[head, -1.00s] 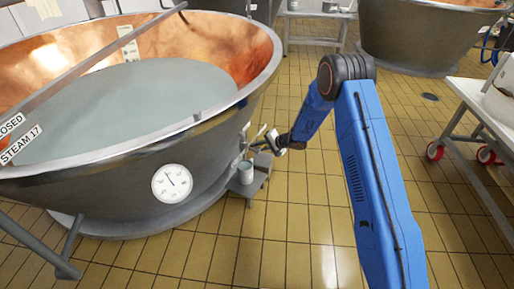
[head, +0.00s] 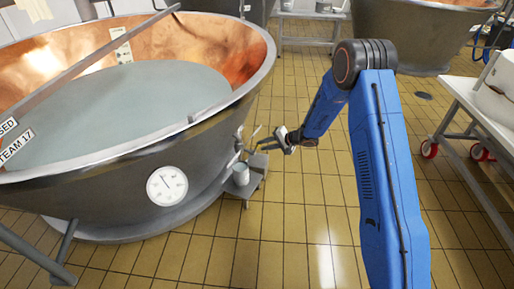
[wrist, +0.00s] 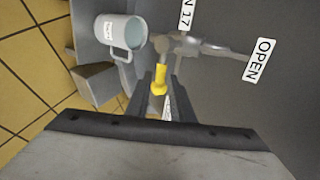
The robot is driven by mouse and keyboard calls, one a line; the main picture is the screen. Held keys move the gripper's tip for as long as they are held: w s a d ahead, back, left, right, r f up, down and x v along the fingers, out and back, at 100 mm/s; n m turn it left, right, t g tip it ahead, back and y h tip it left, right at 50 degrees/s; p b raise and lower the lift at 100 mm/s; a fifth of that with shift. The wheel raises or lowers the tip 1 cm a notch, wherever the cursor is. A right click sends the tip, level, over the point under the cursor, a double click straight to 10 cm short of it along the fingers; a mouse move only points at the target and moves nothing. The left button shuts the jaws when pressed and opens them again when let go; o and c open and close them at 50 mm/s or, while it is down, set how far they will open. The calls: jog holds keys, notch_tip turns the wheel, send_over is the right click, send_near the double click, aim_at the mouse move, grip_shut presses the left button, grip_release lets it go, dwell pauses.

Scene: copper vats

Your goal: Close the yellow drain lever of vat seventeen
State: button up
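The yellow drain lever (wrist: 160,79) shows in the wrist view, joined to a grey metal valve fitting (wrist: 163,45) on the vat's side. My gripper (wrist: 162,92) is open, with its two dark fingers on either side of the lever's near end. I cannot tell whether either finger touches it. In the head view my gripper (head: 277,139) is beside the fitting at the lower right of vat seventeen (head: 110,150), where the lever is small. An "OPEN" label (wrist: 260,60) is right of the fitting. Another label between my fingers is partly hidden.
A grey mug (wrist: 120,36) stands on a small stand (head: 246,187) close left of the lever. A dial gauge (head: 167,185) is on the vat's front. A white wheeled table (head: 470,95) stands at the right. The tiled floor between is clear.

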jog(key=v, duration=0.9)
jog(key=shift+d, duration=0.1)
